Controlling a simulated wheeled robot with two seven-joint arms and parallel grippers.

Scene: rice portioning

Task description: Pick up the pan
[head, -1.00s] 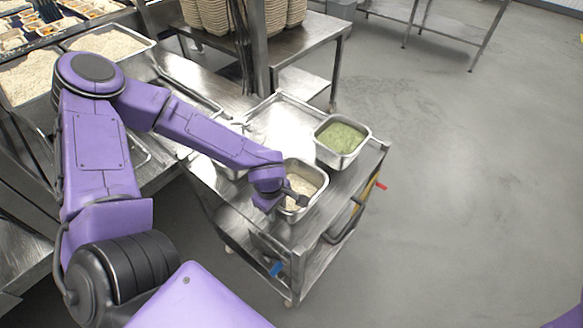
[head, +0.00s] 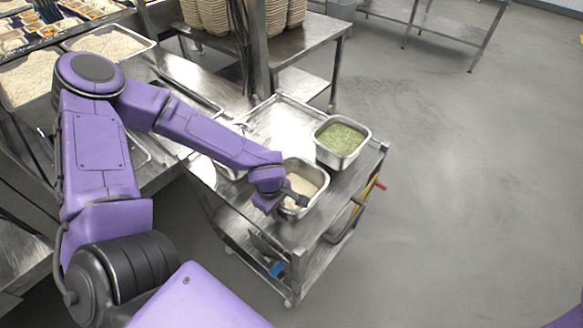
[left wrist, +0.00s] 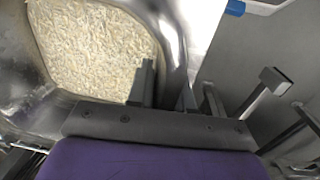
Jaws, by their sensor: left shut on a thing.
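A steel pan (head: 320,194) of pale rice (head: 302,180) stands at the near end of a metal cart. My left gripper (head: 298,200) reaches over it from the left and is shut on its near rim. In the left wrist view the pan wall (left wrist: 170,45) runs between the fingers of the left gripper (left wrist: 178,92), one inside against the rice and one outside. The pan looks level; I cannot tell whether its base touches the cart. My right gripper is not in view.
A second steel pan (head: 342,154) with green contents stands just behind on the cart (head: 262,205). A counter with rice trays (head: 155,44) is at the left. A table with stacked bowls (head: 210,18) stands behind. The floor (head: 470,190) at right is clear.

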